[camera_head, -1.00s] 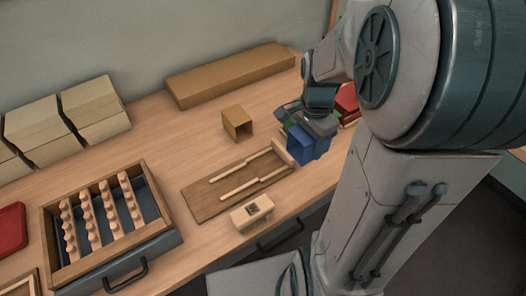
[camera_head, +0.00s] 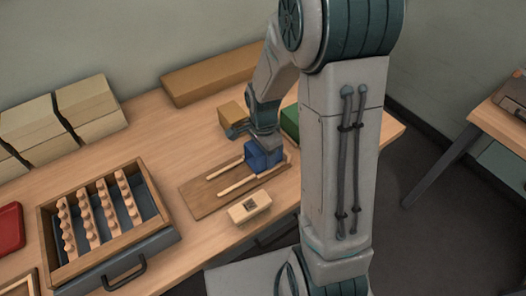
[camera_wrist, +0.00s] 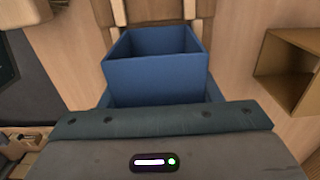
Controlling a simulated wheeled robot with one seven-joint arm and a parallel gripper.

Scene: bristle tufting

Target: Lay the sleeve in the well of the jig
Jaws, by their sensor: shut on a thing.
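The blue sleeve (camera_head: 262,157) is a square, open-ended box; its hollow opening also shows in the wrist view (camera_wrist: 155,78). My gripper (camera_head: 265,143) is shut on it and holds it over the right end of the jig. The jig (camera_head: 206,197) is a flat brown board with two pale rails. In the wrist view, the rails (camera_wrist: 120,12) show just beyond the sleeve. The well is hidden under the sleeve and my gripper. I cannot tell whether the sleeve touches the jig.
An ochre hollow box (camera_head: 231,113) stands behind the jig; a green thing (camera_head: 290,122) is behind my arm. A pale block with a dark mark (camera_head: 249,207) sits in front. A tray of pegged strips (camera_head: 160,205) is left; a long brown box (camera_head: 212,76) is at the back.

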